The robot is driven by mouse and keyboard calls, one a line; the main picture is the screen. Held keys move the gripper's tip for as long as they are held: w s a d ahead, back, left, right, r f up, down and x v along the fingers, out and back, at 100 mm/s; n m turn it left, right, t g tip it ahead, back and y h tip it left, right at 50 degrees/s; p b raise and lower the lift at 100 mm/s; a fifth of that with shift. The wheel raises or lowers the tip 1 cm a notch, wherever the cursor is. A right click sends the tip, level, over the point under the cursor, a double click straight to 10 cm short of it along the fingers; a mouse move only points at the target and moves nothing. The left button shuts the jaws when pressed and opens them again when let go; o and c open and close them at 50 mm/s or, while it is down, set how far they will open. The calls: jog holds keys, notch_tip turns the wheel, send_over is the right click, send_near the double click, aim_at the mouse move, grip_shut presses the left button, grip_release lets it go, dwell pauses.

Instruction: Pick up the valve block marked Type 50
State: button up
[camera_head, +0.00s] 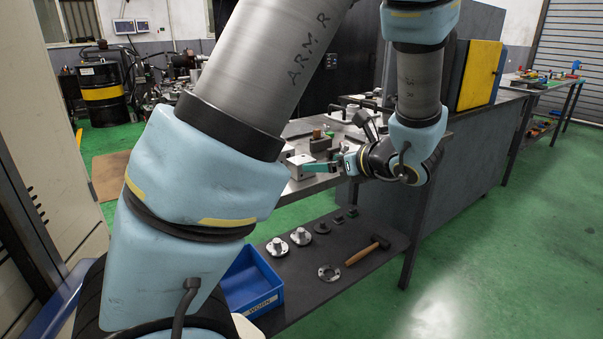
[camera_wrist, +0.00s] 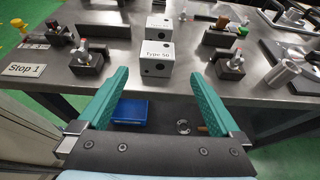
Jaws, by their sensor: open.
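The valve block marked Type 50 (camera_wrist: 157,59) is a light grey cube-like block with dark round holes, near the front edge of the metal table in the wrist view. Its label faces my gripper. My gripper (camera_wrist: 158,92) has two green fingers spread wide, with nothing between them. The fingertips are short of the block, which lies ahead and roughly midway between them. In the head view my gripper (camera_head: 321,167) reaches over the table edge at a pale block (camera_head: 300,165), partly hidden by my arm; its label cannot be read there.
Another similar block (camera_wrist: 159,27) stands right behind. Clamp fixtures stand left (camera_wrist: 87,62) and right (camera_wrist: 231,66), with metal cylinders (camera_wrist: 283,73) farther right. A Stop 1 sign (camera_wrist: 23,69) is at left. A lower shelf holds a blue bin (camera_head: 250,283) and a hammer (camera_head: 368,250).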

aim_at(305, 161)
jog(key=shift+a+p+x, duration=0.15)
jog(key=shift+p+x, duration=0.1)
jog(key=shift+x, duration=1.95)
jog(key=shift+a+p+x, duration=0.15)
jog(key=shift+p+x, duration=0.1)
jog(key=shift+x, duration=1.9)
jog(key=shift+s+r, duration=0.1)
jog(key=shift+c, duration=0.2)
grip_shut()
